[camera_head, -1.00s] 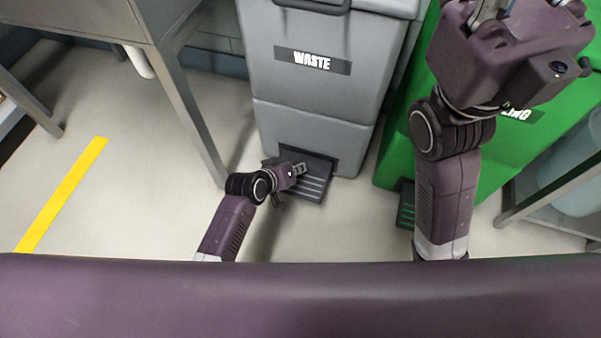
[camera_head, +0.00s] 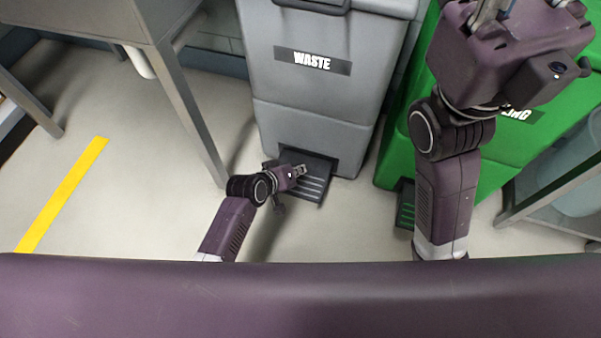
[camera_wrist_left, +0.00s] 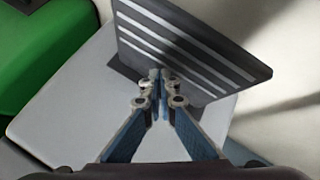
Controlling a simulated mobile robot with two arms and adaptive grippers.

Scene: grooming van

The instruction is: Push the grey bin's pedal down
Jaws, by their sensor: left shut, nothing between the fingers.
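The grey bin (camera_head: 310,95) with a WASTE label stands at the middle of the head view. Its dark ribbed pedal (camera_head: 316,184) sticks out at the foot of its front. My left gripper (camera_head: 302,170) is at the pedal, over its left part in the head view. In the left wrist view the pedal (camera_wrist_left: 200,45) lies just beyond the fingertips of my left gripper (camera_wrist_left: 158,75), which are shut with nothing between them. I cannot tell whether the tips touch the pedal. My right gripper (camera_head: 490,15) is raised at the top right, its fingers cut off by the picture edge.
A green bin (camera_head: 490,155) with its own dark pedal (camera_head: 405,208) stands to the right. A grey metal table (camera_head: 185,100) has a leg just left of the grey bin. Yellow tape (camera_head: 62,195) marks the clear floor at left.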

